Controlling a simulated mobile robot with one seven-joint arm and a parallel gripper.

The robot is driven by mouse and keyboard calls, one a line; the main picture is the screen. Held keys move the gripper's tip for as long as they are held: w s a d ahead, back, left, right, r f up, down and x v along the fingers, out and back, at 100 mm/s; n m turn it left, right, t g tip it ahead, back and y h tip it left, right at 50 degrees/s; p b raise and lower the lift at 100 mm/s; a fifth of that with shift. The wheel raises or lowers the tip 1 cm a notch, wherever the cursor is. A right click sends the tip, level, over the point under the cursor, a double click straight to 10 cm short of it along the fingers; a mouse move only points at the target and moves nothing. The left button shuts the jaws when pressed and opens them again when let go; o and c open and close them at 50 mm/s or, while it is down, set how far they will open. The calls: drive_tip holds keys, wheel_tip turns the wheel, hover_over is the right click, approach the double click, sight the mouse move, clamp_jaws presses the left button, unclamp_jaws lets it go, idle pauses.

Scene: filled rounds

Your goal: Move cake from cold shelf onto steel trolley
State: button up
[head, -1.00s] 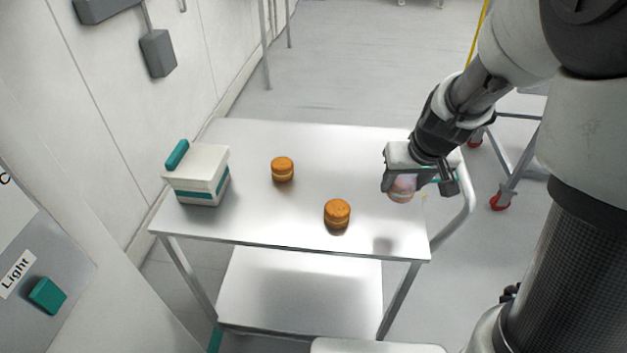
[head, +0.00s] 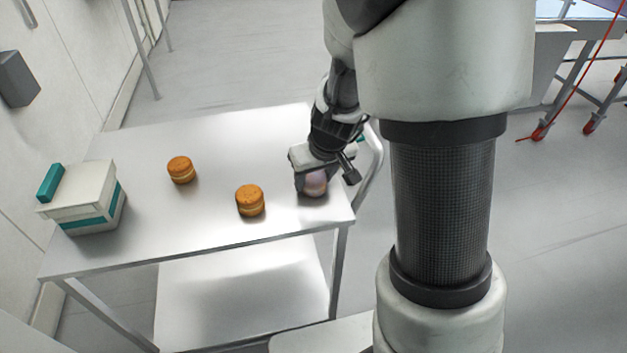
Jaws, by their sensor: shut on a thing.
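The steel trolley (head: 215,225) stands in front of me with a bare, shiny top. My gripper (head: 314,185) is over the right end of the trolley top, pointing down. It is shut on a small pale pinkish cake (head: 315,184), partly hidden by the fingers. The cake is very low over the top; I cannot tell whether it touches. Two orange-brown cakes, one further back (head: 181,169) and one nearer (head: 249,200), stand on the trolley to the left of my gripper. The cold shelf is not in view.
A white box with teal trim (head: 88,198) stands on the trolley's left end. The trolley has a lower shelf (head: 235,300) and a handle (head: 374,165) at its right. Another wheeled frame (head: 575,85) stands at the far right. The trolley's back middle is clear.

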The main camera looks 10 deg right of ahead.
drive_tip(key=shift+f, duration=0.1)
drive_tip(key=o, duration=0.7)
